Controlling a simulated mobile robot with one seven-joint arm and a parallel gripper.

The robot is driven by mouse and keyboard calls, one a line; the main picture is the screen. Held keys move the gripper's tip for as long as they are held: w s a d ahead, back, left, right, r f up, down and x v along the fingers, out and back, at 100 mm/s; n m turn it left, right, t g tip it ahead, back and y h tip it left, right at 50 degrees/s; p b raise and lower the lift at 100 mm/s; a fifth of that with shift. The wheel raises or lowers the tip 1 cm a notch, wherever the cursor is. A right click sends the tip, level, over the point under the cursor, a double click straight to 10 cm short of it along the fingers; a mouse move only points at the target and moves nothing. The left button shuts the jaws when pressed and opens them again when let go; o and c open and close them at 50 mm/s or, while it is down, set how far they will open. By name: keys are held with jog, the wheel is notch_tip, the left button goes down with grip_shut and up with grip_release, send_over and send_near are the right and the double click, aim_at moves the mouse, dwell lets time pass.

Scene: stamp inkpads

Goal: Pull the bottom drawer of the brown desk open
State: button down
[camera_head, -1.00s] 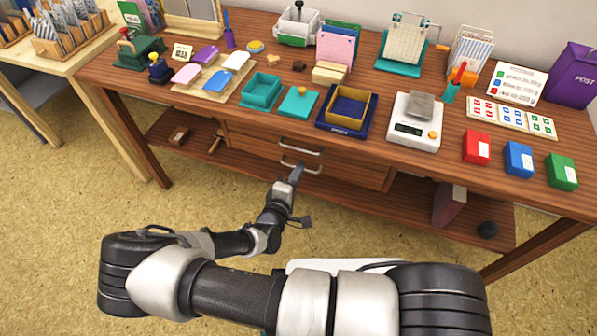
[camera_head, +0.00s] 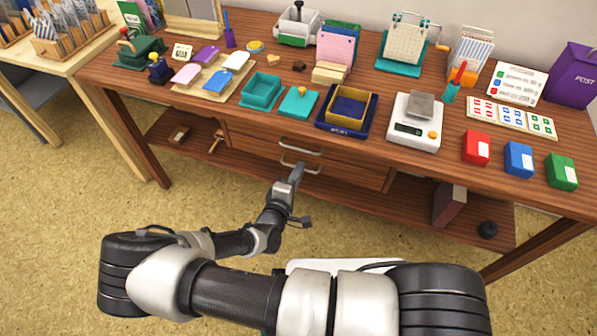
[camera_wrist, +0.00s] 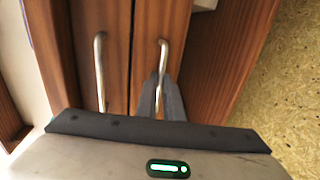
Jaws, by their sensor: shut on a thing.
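The brown desk (camera_head: 350,205) has two stacked drawers under its top, each with a metal bar handle. The upper handle (camera_head: 301,147) is free; it is the left bar in the wrist view (camera_wrist: 99,70). The bottom drawer (camera_head: 345,175) has the lower handle (camera_head: 312,170), the right bar in the wrist view (camera_wrist: 163,55). My gripper (camera_head: 298,168) is at this lower handle. In the wrist view its fingers (camera_wrist: 162,92) are shut on the bar and hide part of it. The bottom drawer looks about flush with the upper one; any small gap is hard to tell.
A low shelf with a dark red upright block (camera_head: 449,205) and a black round item (camera_head: 487,230) lies below the drawers. The desktop holds trays, a scale (camera_head: 414,125) and several boxes. The floor (camera_head: 60,230) in front is clear around my arm.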

jog(key=f+p+v, duration=0.1)
jog(key=f+v, duration=0.1)
jog(key=v, duration=0.9)
jog(key=s+f+p+v, duration=0.1)
jog(key=f+v, duration=0.2)
jog(key=v, duration=0.9)
jog(key=shift+s+p, duration=0.2)
jog(key=shift+p, duration=0.1)
jog(key=shift+a+r, duration=0.1)
jog(key=c, duration=1.9)
grip_release()
